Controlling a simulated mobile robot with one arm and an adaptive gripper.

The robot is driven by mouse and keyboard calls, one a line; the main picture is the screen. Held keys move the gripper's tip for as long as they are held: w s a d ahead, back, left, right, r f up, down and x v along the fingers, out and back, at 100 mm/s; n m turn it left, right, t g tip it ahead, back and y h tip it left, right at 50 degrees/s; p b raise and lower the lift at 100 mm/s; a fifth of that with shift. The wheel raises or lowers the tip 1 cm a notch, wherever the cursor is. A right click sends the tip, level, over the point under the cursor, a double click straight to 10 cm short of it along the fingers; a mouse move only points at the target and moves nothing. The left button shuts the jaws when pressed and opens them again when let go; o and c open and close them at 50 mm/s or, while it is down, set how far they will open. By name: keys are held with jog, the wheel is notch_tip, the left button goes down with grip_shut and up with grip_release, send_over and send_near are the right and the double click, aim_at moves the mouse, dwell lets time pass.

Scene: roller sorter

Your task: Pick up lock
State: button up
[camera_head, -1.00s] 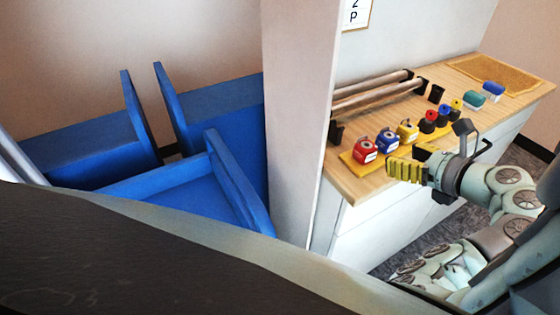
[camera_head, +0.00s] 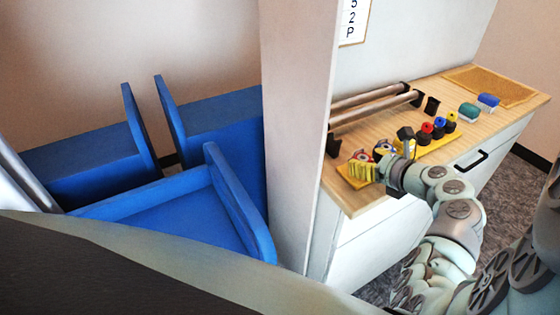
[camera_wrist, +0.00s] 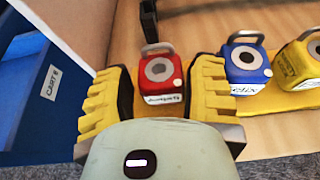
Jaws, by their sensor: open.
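A red lock (camera_wrist: 160,78) with a grey shackle and a white label stands on the yellow board in the wrist view. My gripper (camera_wrist: 160,95) is open, with one yellow ridged finger on each side of the red lock. No contact shows. A blue lock (camera_wrist: 246,65) stands just right of the right finger, and a yellow lock (camera_wrist: 300,62) stands further right. In the head view my gripper (camera_head: 362,171) hides most of the red lock (camera_head: 360,155); the blue lock (camera_head: 384,149) is partly covered.
The wooden counter (camera_head: 345,198) carries metal rollers (camera_head: 375,100) behind the locks. Several smaller red, blue and yellow items stand to the right on the yellow board (camera_head: 430,147). Teal (camera_head: 469,111) and blue (camera_head: 488,101) items lie further back. Blue carts (camera_head: 190,215) stand left of the wall.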

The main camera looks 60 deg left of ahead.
jog(key=shift+x, duration=0.8)
jog(key=shift+o, duration=0.3)
jog(key=shift+d, duration=0.1)
jog(key=c, duration=1)
jog(key=shift+r, duration=0.15)
